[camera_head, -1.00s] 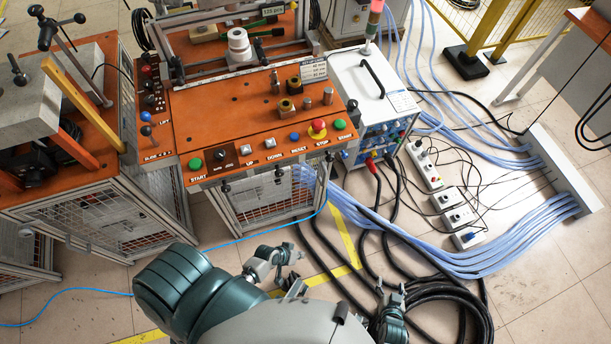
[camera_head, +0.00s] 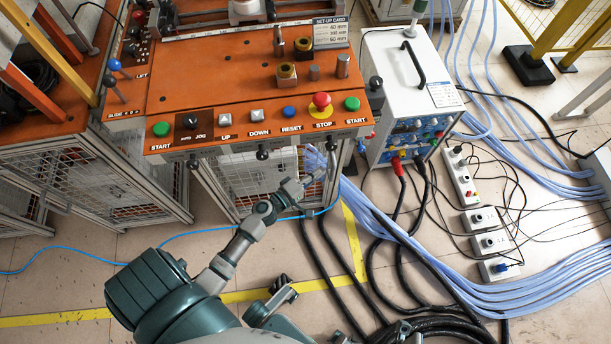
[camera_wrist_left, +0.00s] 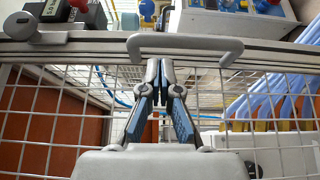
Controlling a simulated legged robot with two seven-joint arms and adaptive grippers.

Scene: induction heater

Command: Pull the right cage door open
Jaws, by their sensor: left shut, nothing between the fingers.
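The mesh cage door (camera_head: 255,172) is under the front of the orange control table and looks closed. In the left wrist view its wire mesh (camera_wrist_left: 85,95) fills much of the picture, and a grey U-shaped handle (camera_wrist_left: 185,43) runs along the top frame. My left gripper (camera_head: 308,184) is at the right part of this cage front. In the left wrist view the left gripper (camera_wrist_left: 160,68) is shut and empty, its fingertips just below the handle bar. I cannot tell whether they touch it. My right gripper (camera_head: 400,332) shows only partly at the bottom edge.
The orange table (camera_head: 220,85) carries a row of buttons along its front. A white power unit (camera_head: 405,75) stands to its right. Black hoses and blue cables (camera_head: 450,270) cover the floor at right. Another mesh cage (camera_head: 110,180) stands at left.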

